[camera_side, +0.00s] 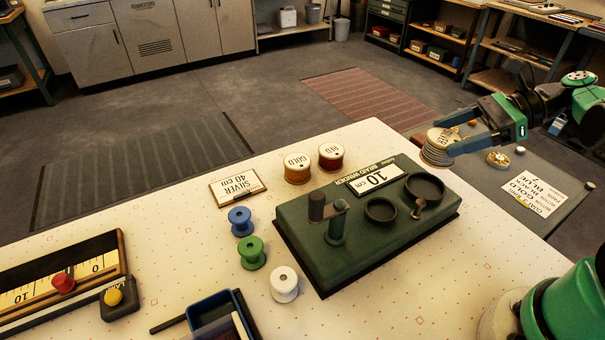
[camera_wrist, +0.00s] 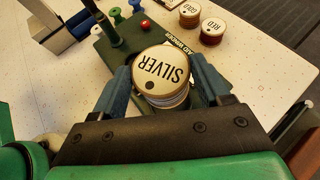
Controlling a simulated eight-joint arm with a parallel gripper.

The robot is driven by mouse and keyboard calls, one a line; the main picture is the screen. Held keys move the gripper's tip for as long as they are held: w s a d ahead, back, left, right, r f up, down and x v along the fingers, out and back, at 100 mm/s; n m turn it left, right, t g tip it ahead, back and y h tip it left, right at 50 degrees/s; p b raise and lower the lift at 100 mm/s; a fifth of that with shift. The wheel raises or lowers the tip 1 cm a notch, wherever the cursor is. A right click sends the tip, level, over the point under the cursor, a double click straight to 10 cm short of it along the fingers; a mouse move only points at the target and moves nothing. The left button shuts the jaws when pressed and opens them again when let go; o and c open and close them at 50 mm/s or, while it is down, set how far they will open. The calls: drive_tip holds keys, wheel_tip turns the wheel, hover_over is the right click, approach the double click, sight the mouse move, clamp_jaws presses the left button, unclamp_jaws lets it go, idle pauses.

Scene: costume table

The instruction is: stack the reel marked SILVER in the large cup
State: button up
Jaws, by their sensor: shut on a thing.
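The reel marked SILVER (camera_wrist: 164,72) is between the blue fingers of my gripper (camera_side: 449,142), label facing up in the wrist view. In the side view the reel (camera_side: 437,152) hangs in the air, its grey winding showing below a pale top. My gripper is shut on it. The large cup (camera_side: 425,186) is a dark round dish at the right end of the green winder base (camera_side: 330,262). In the side view the reel appears above the large cup, apart from it. In the wrist view the reel hides most of what lies beneath.
A smaller cup (camera_side: 381,210) and an upright crank post (camera_side: 336,228) stand on the base. The GOLD reel (camera_side: 297,168) and RED reel (camera_side: 331,156) stand behind it. Blue, green and white spools (camera_side: 284,284) stand to its left. A printed card (camera_side: 537,194) lies at the right.

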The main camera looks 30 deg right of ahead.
drive_tip(key=shift+f, duration=3.05)
drive_tip(key=o, duration=1.4)
drive_tip(key=shift+d+r, duration=0.1)
